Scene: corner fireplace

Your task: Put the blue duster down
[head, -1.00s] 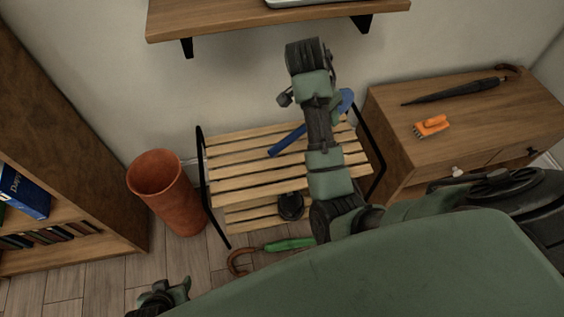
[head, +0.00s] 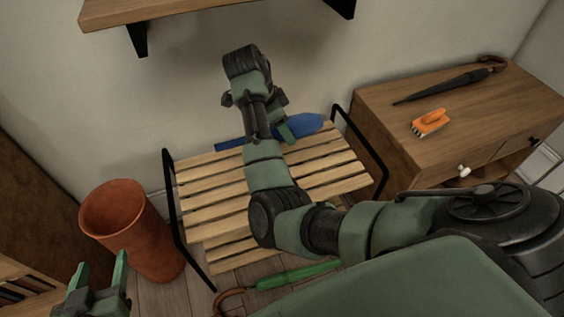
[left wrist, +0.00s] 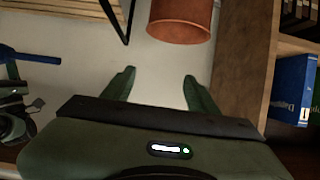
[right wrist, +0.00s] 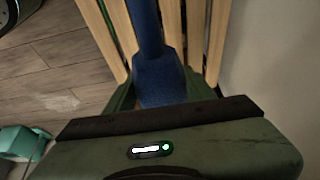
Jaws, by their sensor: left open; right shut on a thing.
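The blue duster (head: 306,127) lies across the back edge of the slatted wooden bench (head: 215,205) in the head view, its thin end to the left and its wide end to the right. My right gripper (head: 277,128) is shut on it. In the right wrist view the duster (right wrist: 158,78) sits between the fingers with the slats behind it. I cannot tell whether it touches the slats. It also shows at the left edge of the left wrist view (left wrist: 28,55). My left gripper (head: 101,265) is open and empty, near the terracotta pot.
The terracotta pot (head: 128,225) stands left of the bench. A cabinet (head: 390,125) at right holds an orange brush (head: 430,122) and a black umbrella (head: 450,85). A green umbrella (head: 300,274) lies on the floor in front. A wall shelf (head: 130,12) hangs above. Most front slats are clear.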

